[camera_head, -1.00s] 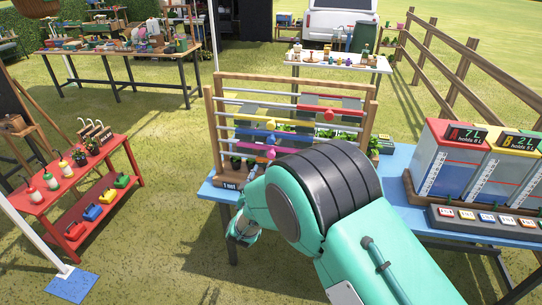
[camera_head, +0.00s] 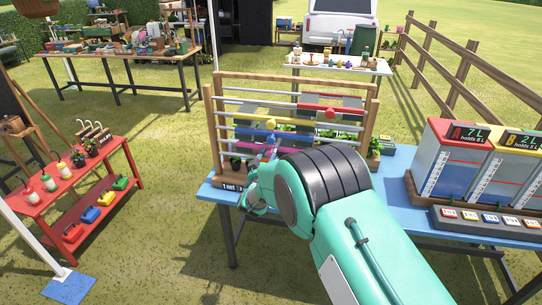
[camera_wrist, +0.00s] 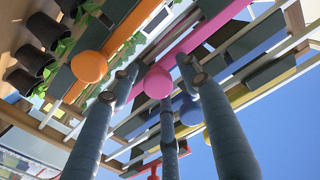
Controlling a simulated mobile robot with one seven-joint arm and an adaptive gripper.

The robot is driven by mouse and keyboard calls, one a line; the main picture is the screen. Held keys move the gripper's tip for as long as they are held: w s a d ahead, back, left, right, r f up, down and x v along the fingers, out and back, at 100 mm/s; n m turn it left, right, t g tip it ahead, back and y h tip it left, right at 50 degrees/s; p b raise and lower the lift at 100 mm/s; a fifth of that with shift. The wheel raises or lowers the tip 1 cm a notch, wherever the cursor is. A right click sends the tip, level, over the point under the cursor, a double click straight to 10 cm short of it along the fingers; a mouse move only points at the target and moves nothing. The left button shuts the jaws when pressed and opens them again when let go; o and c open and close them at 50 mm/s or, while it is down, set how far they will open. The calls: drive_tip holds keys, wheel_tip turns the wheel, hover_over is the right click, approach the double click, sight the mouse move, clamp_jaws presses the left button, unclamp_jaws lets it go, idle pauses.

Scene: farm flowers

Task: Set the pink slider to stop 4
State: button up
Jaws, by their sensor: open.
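The pink slider shows in the wrist view as a pink bar (camera_wrist: 212,36) with a round pink knob (camera_wrist: 158,82). The fingers of my gripper (camera_wrist: 160,78) are apart, with their tips around the pink knob; I cannot tell whether they touch it. In the head view my gripper (camera_head: 264,163) is at the lower left front of the slider rack (camera_head: 212,130) and hides the pink knob. An orange knob (camera_wrist: 89,67) lies to one side of the pink one and a blue knob (camera_wrist: 191,113) to the other.
The rack stands on a blue table (camera_head: 400,163). Its red knob (camera_head: 330,114) and yellow slider (camera_head: 250,133) are above my gripper. Potted plants (camera_head: 373,149) stand behind the rails. Tanks (camera_head: 450,160) stand to the right. A red shelf (camera_head: 62,193) stands to the left.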

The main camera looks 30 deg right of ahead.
drive_tip(key=shift+c, duration=0.2)
clamp_jaws()
drive_tip(key=shift+d+r, duration=0.1)
drive_tip(key=shift+s+d, duration=0.15)
drive_tip(key=s+d, duration=1.1)
drive_tip(key=d, duration=0.1)
drive_tip(key=shift+s+r+b, duration=0.25)
drive_tip(key=shift+s+b, duration=0.1)
drive_tip(key=shift+b, duration=0.1)
drive_tip(key=shift+c, duration=0.2)
unclamp_jaws()
drive_tip(key=shift+s+r, duration=0.1)
drive_tip(key=shift+s, duration=0.05)
drive_tip(key=shift+o, duration=0.4)
drive_tip(key=shift+f, duration=0.3)
